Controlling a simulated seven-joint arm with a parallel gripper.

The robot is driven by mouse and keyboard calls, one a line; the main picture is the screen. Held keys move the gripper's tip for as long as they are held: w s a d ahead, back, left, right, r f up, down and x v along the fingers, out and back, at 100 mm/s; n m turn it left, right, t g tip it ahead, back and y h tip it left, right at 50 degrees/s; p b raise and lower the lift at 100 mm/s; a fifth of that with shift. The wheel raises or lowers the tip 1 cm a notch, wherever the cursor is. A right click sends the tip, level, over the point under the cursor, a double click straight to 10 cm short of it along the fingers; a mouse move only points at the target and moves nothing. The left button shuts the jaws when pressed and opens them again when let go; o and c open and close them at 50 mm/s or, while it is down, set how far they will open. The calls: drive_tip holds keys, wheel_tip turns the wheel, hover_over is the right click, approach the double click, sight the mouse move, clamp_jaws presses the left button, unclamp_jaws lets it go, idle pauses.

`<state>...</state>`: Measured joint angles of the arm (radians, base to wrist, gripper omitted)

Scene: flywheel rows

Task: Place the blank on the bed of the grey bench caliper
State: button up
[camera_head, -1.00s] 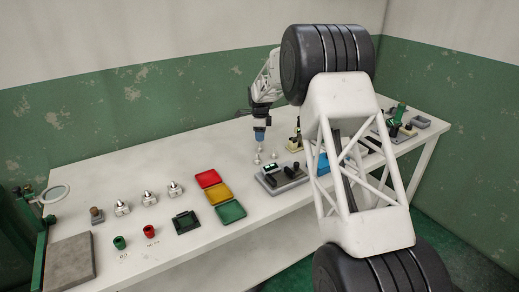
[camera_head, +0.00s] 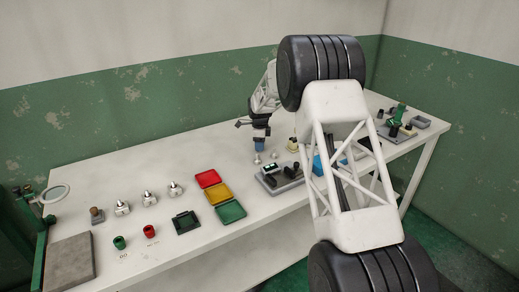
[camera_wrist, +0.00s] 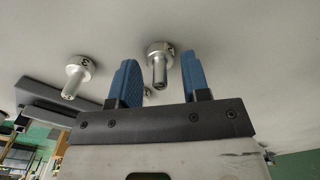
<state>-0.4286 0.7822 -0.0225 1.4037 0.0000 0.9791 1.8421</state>
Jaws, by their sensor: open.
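My gripper (camera_head: 260,147) is low over the bench, above small silver blanks. In the wrist view, my gripper's two blue fingers (camera_wrist: 160,72) are open. A silver flanged blank with a stem (camera_wrist: 159,57) shows between them; I cannot tell whether either finger touches it. A second silver blank marked 3 (camera_wrist: 76,76) stands left of the fingers. In the head view, one blank (camera_head: 257,159) is just below the fingers and another (camera_head: 274,155) stands to the right. The grey bench caliper (camera_head: 270,185), with a small dark display, sits right of and nearer than the blanks; its bed looks empty.
Red, yellow and green trays (camera_head: 219,192) lie left of the caliper. Several silver fixtures (camera_head: 147,198), green and red cups (camera_head: 149,231) and a dark tray (camera_head: 186,222) are further left. My white arm link hides part of the bench's right side.

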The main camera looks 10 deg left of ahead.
idle(0.5)
clamp_jaws()
drive_tip(key=shift+r, duration=5)
